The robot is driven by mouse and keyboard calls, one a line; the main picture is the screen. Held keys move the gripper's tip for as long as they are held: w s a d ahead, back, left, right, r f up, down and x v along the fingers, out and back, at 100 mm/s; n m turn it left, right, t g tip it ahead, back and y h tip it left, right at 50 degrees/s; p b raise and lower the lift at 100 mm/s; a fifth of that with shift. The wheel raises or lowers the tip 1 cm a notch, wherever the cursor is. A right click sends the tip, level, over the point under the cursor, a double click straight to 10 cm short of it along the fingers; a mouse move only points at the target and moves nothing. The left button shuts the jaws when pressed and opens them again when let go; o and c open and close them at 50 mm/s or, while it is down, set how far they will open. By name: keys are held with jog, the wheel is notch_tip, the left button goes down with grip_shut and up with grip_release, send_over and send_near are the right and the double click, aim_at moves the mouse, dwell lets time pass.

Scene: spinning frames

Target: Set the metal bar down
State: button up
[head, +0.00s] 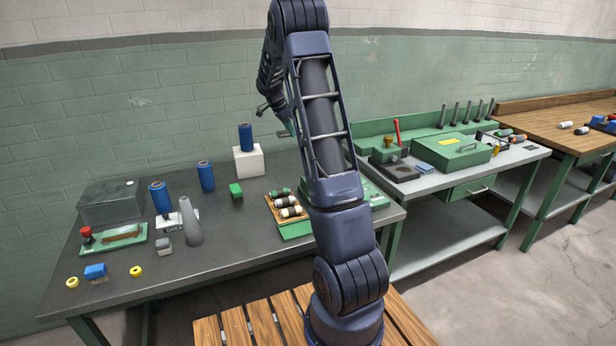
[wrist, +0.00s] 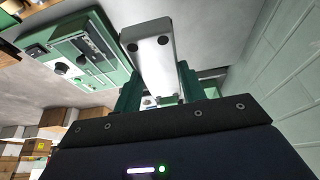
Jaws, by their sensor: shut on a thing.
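The metal bar (wrist: 152,50) is a light grey block with two dark round holes on its near face. It shows in the wrist view between the green fingers of my gripper (wrist: 160,88), which is shut on it. The bar extends away from the fingers toward the top of the picture. In the head view my gripper (head: 286,131) is small, above the back of the dark workbench (head: 225,238), and largely hidden behind my arm. I cannot make out the bar clearly there.
On the dark workbench stand several blue spools (head: 206,176), a white block (head: 249,163), a grey cone (head: 190,222), a clear box (head: 112,203) and a rack of bobbins (head: 288,208). Its front middle is bare. A second bench (head: 520,154) with a green case (head: 448,150) stands right.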

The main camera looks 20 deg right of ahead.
jog(key=s+d, duration=0.2)
jog(key=d, duration=0.5)
jog(key=f, duration=1.9)
jog(key=shift+w+d+f, duration=0.15)
jog(key=shift+w+f, duration=0.05)
jog(key=shift+f, duration=0.15)
jog(key=o, duration=1.2)
jog(key=shift+f, duration=0.1)
jog(key=shift+c, duration=0.2)
